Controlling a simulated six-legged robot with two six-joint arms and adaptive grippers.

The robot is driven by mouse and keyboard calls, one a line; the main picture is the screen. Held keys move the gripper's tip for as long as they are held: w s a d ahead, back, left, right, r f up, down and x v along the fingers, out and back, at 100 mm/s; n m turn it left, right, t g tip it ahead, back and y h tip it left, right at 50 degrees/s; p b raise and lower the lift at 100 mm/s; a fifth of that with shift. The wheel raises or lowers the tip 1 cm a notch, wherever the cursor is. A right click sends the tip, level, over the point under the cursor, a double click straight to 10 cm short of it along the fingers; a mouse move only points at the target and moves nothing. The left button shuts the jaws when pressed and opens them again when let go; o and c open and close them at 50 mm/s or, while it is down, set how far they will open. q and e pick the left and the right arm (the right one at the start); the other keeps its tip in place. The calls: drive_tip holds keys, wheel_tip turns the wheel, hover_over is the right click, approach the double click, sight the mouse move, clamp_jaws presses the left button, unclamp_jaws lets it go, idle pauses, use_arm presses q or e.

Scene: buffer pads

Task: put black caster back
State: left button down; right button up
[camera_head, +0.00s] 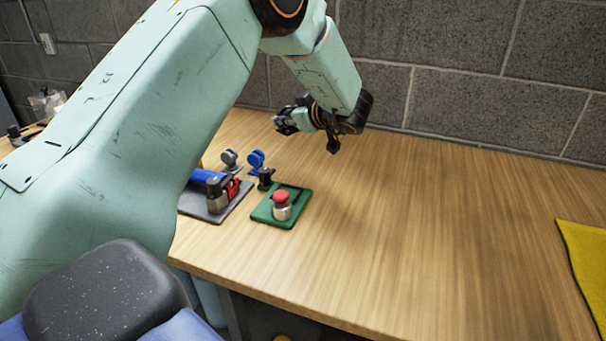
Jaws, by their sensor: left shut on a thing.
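My left gripper (296,122) is raised over the back of the table, near the wall. It is shut on a small dark grey thing, mostly hidden by the fingers, so I cannot tell whether it is the black caster. On the table, a grey caster (230,158) and a blue caster (256,158) stand side by side, below and left of the gripper. A small black part (265,180) stands just below the blue caster, at the back of a green pad (262,214). My right gripper is not in view.
A red-topped metal button-like piece (281,205) sits on the green pad. A grey pad (197,213) to its left holds blue, red and metal parts. A yellow mat (585,255) lies at the right edge. The wooden table (430,230) is clear between.

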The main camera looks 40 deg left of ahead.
use_arm(q)
drive_tip(key=shift+d, duration=0.3)
drive_tip(key=shift+d+f, duration=0.2)
drive_tip(key=shift+f, duration=0.05)
drive_tip(key=f, duration=0.2)
drive_tip(key=f+b, duration=0.1)
drive_tip(key=f, duration=0.1)
drive_tip(key=f+b, duration=0.1)
drive_tip(key=f, duration=0.1)
drive_tip(key=shift+s+a+f, duration=0.1)
drive_tip(key=shift+a+f, duration=0.05)
drive_tip(key=shift+a, duration=0.1)
wheel_tip(320, 180, down, 3)
drive_tip(key=shift+s+d+r+b, duration=0.1)
drive_tip(key=shift+b, duration=0.55)
drive_tip(key=shift+f, duration=0.25)
drive_tip(key=shift+w, duration=0.2)
drive_tip(key=shift+s, duration=0.15)
drive_tip(key=shift+f, duration=0.15)
